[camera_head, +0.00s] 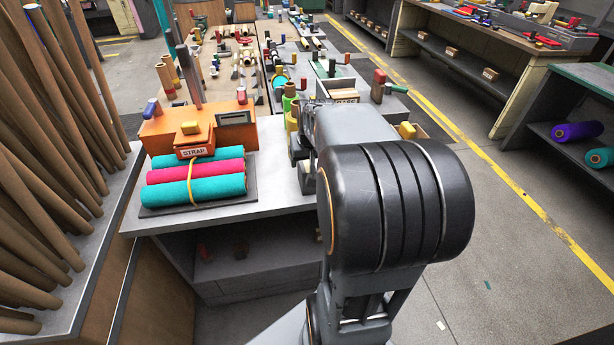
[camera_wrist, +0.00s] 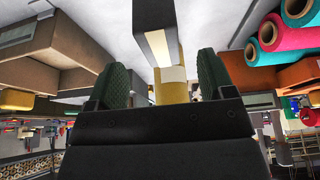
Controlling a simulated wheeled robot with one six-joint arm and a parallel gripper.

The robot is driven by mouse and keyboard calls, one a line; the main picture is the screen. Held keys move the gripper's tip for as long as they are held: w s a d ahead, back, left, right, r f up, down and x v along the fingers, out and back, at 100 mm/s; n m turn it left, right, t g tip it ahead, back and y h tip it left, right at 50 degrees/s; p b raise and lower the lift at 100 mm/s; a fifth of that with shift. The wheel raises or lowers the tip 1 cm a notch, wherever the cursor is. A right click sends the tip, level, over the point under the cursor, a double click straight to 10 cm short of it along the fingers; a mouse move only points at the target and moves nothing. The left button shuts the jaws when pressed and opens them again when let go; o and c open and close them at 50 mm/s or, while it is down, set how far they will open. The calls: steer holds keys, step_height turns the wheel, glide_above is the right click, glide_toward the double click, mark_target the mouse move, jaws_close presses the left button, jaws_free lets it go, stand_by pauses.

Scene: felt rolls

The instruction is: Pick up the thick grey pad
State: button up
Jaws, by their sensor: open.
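My gripper (camera_wrist: 163,68) is open in the wrist view, with a green-padded finger on each side. A dark grey block (camera_wrist: 150,14) with a paler end reaches in from the top, just beyond the gap between the fingers. It may be the thick grey pad, but I cannot tell for sure. A yellow upright piece (camera_wrist: 164,92) shows between the fingers; I cannot tell whether anything touches them. In the head view my arm hides the gripper and the bench around it. A thin dark mat (camera_head: 240,199) lies under the felt rolls there.
Teal and pink felt rolls (camera_head: 195,188) lie tied with a yellow band at the bench's front left. An orange strap dispenser (camera_head: 228,117) stands behind them. Green and yellow spools (camera_head: 290,100) stand close to my arm. Brown tubes (camera_head: 50,130) lean at the left.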

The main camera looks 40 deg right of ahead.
mark_target(307, 165)
steer(key=shift+x, duration=3.4)
steer(key=c, duration=1.2)
steer(key=shift+r, duration=0.1)
